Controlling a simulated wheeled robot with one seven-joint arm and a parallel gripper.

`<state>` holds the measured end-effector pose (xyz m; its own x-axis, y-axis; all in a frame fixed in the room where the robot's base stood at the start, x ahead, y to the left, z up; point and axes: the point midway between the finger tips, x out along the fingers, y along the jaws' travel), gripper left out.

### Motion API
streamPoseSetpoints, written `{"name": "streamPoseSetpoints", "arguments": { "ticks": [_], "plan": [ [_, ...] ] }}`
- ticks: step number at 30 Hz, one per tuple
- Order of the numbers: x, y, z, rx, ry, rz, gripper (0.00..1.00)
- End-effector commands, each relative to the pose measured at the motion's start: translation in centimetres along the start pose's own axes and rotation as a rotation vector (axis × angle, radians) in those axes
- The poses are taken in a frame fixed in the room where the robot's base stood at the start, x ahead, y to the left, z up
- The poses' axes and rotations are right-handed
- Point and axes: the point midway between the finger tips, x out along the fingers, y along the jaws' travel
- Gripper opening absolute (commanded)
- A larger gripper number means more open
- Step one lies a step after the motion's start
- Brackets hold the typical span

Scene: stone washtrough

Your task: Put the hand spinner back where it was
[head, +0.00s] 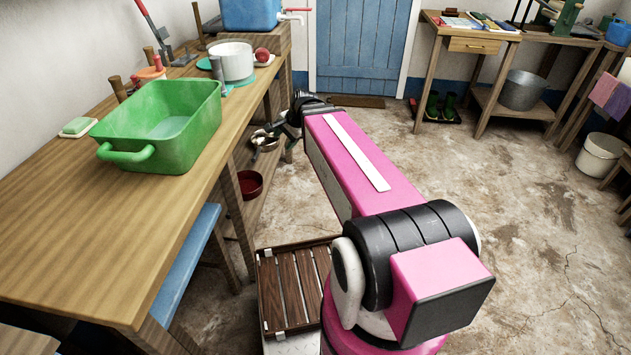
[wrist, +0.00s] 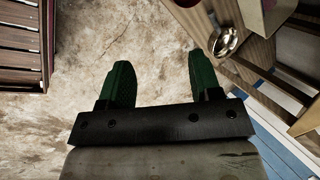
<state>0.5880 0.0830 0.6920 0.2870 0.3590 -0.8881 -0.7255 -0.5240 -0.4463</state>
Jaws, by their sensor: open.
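My gripper shows in the wrist view (wrist: 158,75) with its two green fingers wide apart. Only bare floor shows between them, and it holds nothing. In the head view my own arm partly hides it, beside the bench's right side and below the top. I cannot pick out the hand spinner for certain. A white round tub (head: 233,62) with teal parts around its base stands upright on the far part of the wooden bench (head: 60,235), apart from my gripper. The wrist view does not show this tub.
A green basin (head: 165,125) stands on the bench beside a soap dish (head: 78,127). A metal bowl (wrist: 226,42) sits on the lower shelf near my gripper. A red bowl (head: 250,184) is also below the bench top. A slatted wooden tray (head: 292,290) lies near my base.

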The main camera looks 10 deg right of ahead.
Motion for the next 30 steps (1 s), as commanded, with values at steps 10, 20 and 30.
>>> {"name": "streamPoseSetpoints", "arguments": {
  "ticks": [10, 20, 30],
  "plan": [
    [4.1, 15.1, -0.6, -0.742, -0.054, 0.403, 0.58],
    [4.4, 17.8, -0.8, -0.904, -0.102, 0.484, 0.58],
    [4.4, 17.7, -0.8, -0.901, -0.101, 0.481, 0.58]
  ]
}}
